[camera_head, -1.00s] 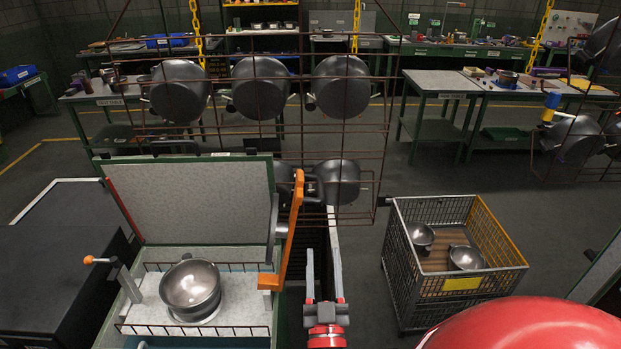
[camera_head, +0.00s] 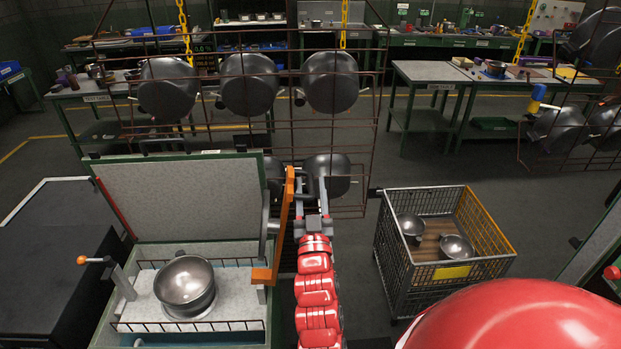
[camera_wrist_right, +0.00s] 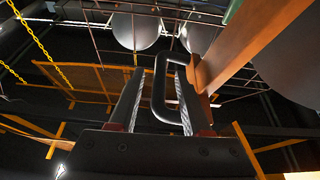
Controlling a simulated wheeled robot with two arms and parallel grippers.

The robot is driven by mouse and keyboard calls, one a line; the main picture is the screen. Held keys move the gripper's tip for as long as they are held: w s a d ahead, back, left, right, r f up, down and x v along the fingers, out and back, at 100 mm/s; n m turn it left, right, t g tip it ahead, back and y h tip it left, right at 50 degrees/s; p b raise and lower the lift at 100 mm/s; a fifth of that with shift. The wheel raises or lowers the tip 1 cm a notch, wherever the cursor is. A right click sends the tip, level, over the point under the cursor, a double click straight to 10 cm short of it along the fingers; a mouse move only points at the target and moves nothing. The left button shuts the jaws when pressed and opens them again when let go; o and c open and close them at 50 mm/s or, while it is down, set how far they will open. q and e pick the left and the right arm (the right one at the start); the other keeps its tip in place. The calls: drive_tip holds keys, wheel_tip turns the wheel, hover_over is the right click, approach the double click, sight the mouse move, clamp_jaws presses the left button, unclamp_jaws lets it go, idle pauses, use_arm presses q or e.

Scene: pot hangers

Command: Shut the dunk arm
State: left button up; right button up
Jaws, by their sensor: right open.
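The dunk arm, an orange bar (camera_head: 284,225), stands steeply upright at the right side of the open wash station. It also shows in the right wrist view (camera_wrist_right: 250,45) at upper right. A black loop handle (camera_wrist_right: 155,90) joins its side. My right gripper (camera_head: 312,188) reaches forward beside the bar. In the right wrist view my right gripper (camera_wrist_right: 159,72) is open, with the handle between its two fingers and a gap visible at the left. The basin (camera_head: 200,322) holds a metal bowl (camera_head: 185,284). My left gripper is not in view.
A raised grey lid (camera_head: 178,200) stands behind the basin. A lever with an orange knob (camera_head: 83,260) is at left. Pots hang on a wire rack (camera_head: 245,133) beyond my gripper. A mesh crate (camera_head: 395,275) with two bowls stands at right.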

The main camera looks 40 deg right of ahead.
drive_tip(key=shift+w+d+r, duration=0.15)
drive_tip(key=shift+w+d, duration=0.1)
drive_tip(key=shift+w, duration=0.15)
drive_tip(key=shift+c, duration=0.2)
clamp_jaws()
idle(1.0)
